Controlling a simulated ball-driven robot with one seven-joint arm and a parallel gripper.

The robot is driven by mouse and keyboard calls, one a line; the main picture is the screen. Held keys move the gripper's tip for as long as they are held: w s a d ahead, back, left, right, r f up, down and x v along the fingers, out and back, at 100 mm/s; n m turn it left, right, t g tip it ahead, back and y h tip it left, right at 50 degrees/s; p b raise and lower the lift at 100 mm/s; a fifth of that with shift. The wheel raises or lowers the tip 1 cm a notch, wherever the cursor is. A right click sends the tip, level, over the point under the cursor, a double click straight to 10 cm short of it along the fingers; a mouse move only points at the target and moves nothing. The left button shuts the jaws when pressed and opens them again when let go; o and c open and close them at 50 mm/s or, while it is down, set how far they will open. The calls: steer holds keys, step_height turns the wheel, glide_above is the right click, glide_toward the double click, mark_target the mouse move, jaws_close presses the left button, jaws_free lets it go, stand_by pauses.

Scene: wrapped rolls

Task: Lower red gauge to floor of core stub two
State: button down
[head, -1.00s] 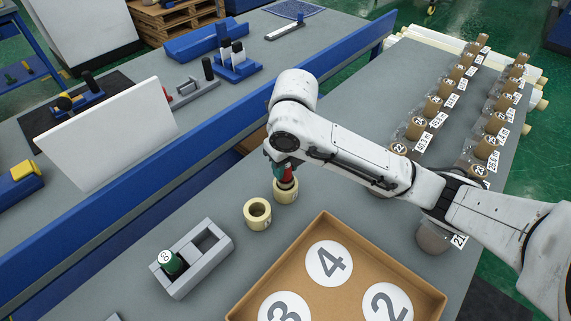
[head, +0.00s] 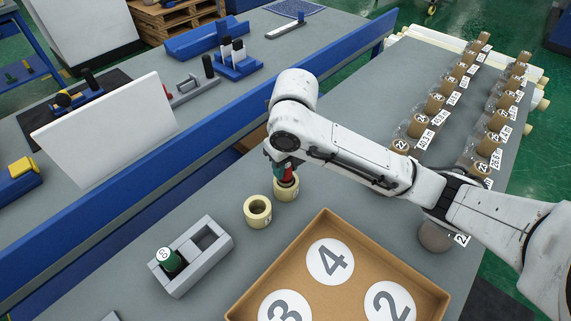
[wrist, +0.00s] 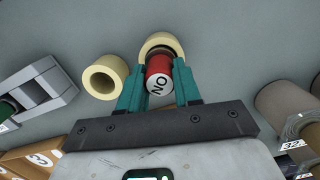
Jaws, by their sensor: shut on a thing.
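The red gauge (wrist: 159,82), with a white end marked "NO", is between the green fingers of my gripper (wrist: 158,88), which is shut on it. In the head view the red gauge (head: 288,174) stands over one cream core stub (head: 286,191), and its lower part seems to be inside the mouth. In the wrist view the rim of that stub (wrist: 161,41) shows behind the gauge. How deep the gauge sits is hidden. The other core stub (head: 257,211) stands beside it to the left, open and empty. I cannot read the stubs' numbers.
A grey two-slot holder (head: 205,262) has a green gauge (head: 168,261) in one slot; the other is empty. A cardboard tray (head: 325,222) with numbered discs lies in front. Wrapped rolls (head: 434,105) stand in rows at right. A blue rail (head: 190,145) runs behind.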

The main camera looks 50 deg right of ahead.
steer(key=shift+a+f+b, duration=0.2)
steer(key=shift+f+b, duration=0.4)
steer(key=shift+f, duration=0.2)
steer(key=c, duration=1.1)
jaws_free()
steer(key=shift+d, duration=0.2)
steer(key=shift+c, duration=0.2)
steer(key=shift+o, duration=0.6)
steer(key=shift+d, duration=0.2)
steer(key=o, duration=0.3)
steer(key=shift+r, duration=0.1)
steer(key=shift+a, duration=0.1)
steer(key=shift+r, duration=0.1)
steer(key=r, duration=0.3)
steer(key=s+r+p, duration=0.1)
steer(key=r, duration=0.3)
steer(key=r+p, duration=0.1)
steer(key=r, duration=0.2)
steer(key=shift+s+a+r, duration=0.15)
steer(key=shift+r, duration=0.15)
